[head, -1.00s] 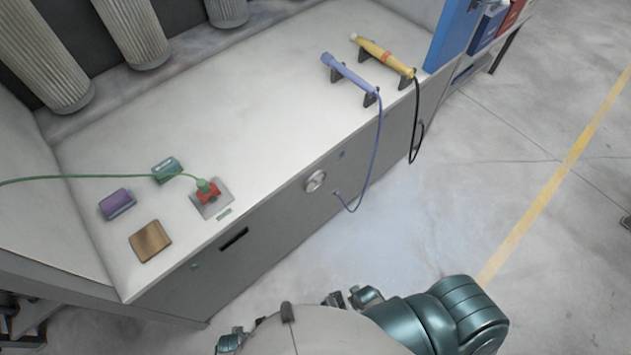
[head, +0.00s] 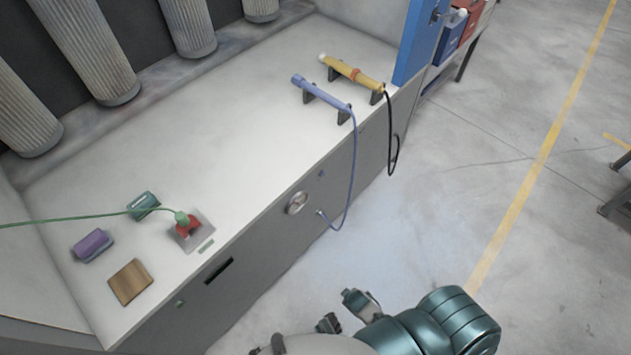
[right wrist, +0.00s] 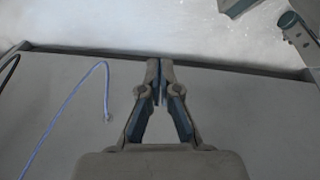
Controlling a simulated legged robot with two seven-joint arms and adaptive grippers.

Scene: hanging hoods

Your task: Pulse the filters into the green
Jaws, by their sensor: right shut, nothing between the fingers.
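Grey pleated filters (head: 94,58) hang at the back left in the head view. A round dial (head: 298,203) is on the grey cabinet front; its reading is too small to tell. A blue wand (head: 320,92) and a yellow wand (head: 350,73) rest on dark stands at the worktop's right end. A blue cord (head: 352,170) runs from the blue wand to the cabinet front. My right gripper (right wrist: 160,82) is shut and empty before a grey panel in the right wrist view, with the blue cord (right wrist: 78,95) apart to its left. My left gripper is out of view.
On the worktop (head: 190,140) are a red fitting (head: 188,228) with a green cable, a green block (head: 143,203), a purple block (head: 91,244) and a brown block (head: 130,281). A blue panel (head: 416,42) stands at the right end.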

